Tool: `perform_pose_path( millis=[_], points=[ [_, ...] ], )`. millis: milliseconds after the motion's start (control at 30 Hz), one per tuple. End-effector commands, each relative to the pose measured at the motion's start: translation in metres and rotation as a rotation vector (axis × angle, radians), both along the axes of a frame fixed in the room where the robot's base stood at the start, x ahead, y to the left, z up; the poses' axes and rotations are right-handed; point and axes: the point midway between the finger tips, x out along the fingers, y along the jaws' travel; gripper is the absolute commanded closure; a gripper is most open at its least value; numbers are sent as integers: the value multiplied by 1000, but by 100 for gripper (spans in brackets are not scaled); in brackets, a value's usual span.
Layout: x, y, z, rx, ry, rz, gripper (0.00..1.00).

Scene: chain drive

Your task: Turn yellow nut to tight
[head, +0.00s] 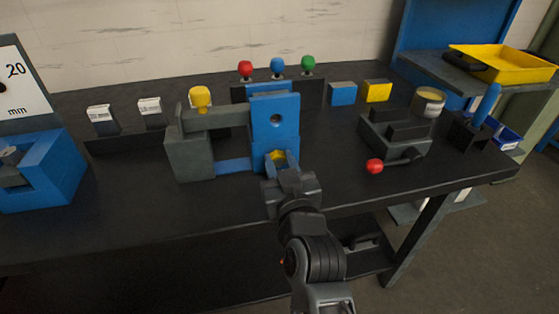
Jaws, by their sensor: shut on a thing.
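The yellow nut (277,155) is low on the front of an upright blue block (275,118), part of a grey and blue fixture on the dark bench. My gripper (280,164) reaches it from the front and is shut on it. The fingers hide much of the nut, so how far it is turned cannot be told. A separate yellow knob (200,97) stands on top of the fixture's grey left part (190,153).
Red, blue and green knobs (277,67) stand behind the fixture. A grey vise-like device (395,135) with a red-ended handle (375,166) is to the right. A blue gauge stand (45,175) is at left. The front bench strip (130,215) is clear.

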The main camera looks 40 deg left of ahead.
Motion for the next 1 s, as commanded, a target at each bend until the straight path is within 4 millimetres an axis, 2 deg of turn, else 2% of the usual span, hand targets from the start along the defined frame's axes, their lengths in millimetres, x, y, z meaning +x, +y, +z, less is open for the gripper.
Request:
perform_pose_path(
  millis=[500,1000],
  points=[
    [2,-2,-1,281,335,-1,99],
    [2,-3,-3,389,462,-1,99]
  ],
)
